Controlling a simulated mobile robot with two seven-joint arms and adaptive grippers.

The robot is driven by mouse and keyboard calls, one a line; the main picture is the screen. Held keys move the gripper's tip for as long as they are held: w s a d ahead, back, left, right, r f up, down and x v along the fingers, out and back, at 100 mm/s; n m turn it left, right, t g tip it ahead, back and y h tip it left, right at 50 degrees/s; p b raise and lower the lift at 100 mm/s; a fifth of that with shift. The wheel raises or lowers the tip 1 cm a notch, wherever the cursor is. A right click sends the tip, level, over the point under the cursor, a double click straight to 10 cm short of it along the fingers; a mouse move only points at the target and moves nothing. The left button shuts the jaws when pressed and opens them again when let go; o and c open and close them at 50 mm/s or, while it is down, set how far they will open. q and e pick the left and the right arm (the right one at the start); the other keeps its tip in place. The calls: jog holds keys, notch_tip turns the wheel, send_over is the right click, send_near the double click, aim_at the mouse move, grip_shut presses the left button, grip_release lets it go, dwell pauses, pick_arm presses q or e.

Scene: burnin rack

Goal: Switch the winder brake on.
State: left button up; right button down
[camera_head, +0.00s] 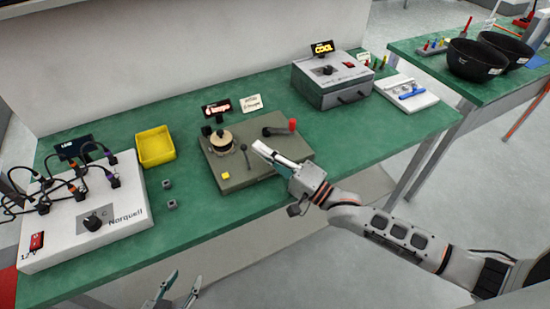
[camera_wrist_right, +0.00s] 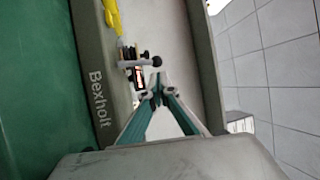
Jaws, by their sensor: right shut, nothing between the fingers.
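The winder (camera_head: 238,172) is an olive-grey box in the middle of the green bench, with a pale spool (camera_head: 221,141) on top. A thin lever with a black knob (camera_head: 243,147) stands on it beside the spool; a black knob on a pale stem (camera_wrist_right: 157,61) also shows in the right wrist view. A crank with a red handle (camera_head: 292,124) is at its back right. Which part is the brake is not marked. My right gripper (camera_head: 259,147) is shut and empty over the winder, its tips close to the black knob; contact is unclear. My left gripper (camera_head: 184,281) is open and empty at the bottom edge.
A white Norquell box with cables (camera_head: 70,241) and a yellow bin (camera_head: 155,147) stand left of the winder. Small grey cubes (camera_head: 172,204) lie between. Small displays (camera_head: 216,107) stand behind it. A grey box (camera_head: 330,87) is at the back right.

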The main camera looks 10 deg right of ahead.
jog(key=shift+x, duration=1.2)
